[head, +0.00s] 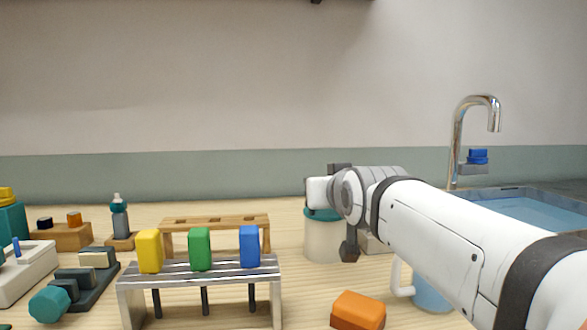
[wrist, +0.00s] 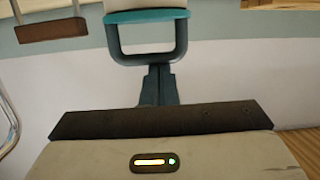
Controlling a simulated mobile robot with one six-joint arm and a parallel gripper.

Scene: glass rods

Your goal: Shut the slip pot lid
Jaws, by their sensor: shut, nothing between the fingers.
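The slip pot (head: 323,240) is a cream cylinder with a teal rim, standing on the bench behind my wrist in the head view. My arm covers its top right part. The wrist view looks upside down; there the pot's cream side (wrist: 146,4) and teal band (wrist: 147,16) show at the top edge. A dark loop (wrist: 181,40), apparently the lid's handle, sticks out from the band. My gripper (wrist: 158,85) is shut and empty, its fingertips close to the loop's bar. I cannot tell whether they touch, nor how far the lid is open.
A metal rack (head: 205,270) holds yellow, green and blue capped rods, with a wooden rack (head: 215,221) behind. An orange block (head: 358,309) and a light blue mug (head: 433,291) lie below my arm. A sink (head: 520,208) with a tap (head: 456,140) is right; more small items crowd the left.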

